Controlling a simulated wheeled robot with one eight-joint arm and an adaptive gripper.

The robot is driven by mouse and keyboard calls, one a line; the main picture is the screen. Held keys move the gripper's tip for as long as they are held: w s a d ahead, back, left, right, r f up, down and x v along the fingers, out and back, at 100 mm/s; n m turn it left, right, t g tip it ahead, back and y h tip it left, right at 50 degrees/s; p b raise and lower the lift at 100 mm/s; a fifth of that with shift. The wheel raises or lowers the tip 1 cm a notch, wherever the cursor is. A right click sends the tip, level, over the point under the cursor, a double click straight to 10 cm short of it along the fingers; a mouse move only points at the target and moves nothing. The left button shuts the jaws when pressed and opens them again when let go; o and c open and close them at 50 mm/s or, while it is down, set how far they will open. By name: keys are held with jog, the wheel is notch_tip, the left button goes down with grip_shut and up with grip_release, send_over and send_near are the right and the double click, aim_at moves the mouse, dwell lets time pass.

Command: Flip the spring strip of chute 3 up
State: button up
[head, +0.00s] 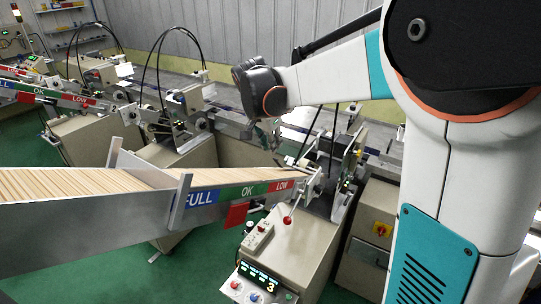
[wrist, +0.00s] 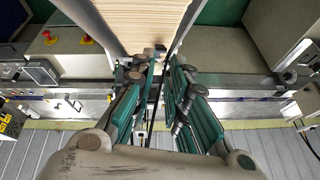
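Chute 3 (head: 95,230) is the long metal chute in the foreground of the head view, full of pale wooden sticks (head: 60,186). Its side carries FULL, OK and LOW labels, and a display below reads 3. My gripper (head: 264,131) is partly hidden behind my wrist, above and behind the chute's low end. In the wrist view my gripper (wrist: 165,70) has its teal-padded fingers apart with a narrow gap, pointing at the chute's end below the sticks (wrist: 142,22). A small dark piece (wrist: 160,47) shows by the fingertips. I cannot tell whether it is the spring strip.
The machine with the control display (head: 262,278) stands below the chute's low end. Cables and brackets crowd the area around my gripper. More chutes (head: 45,90) and machines stand at the left. My arm fills the right. Green floor (head: 105,278) is free below the chute.

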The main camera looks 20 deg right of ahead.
jog(key=x, duration=0.9)
jog(key=shift+w+d+f, duration=0.1)
jog(key=shift+f, duration=0.1)
grip_shut()
jog(key=w+d+r+g+y+p, duration=0.1)
jog(key=w+d+r+g+y, duration=0.1)
jog(key=w+d+r+y, duration=0.2)
jog(key=d+r, duration=0.1)
jog(key=d, duration=0.1)
jog(key=shift+w+d+r+g+p, duration=0.3)
jog(key=shift+d+r+g, duration=0.1)
grip_release()
jog(key=shift+r, duration=0.1)
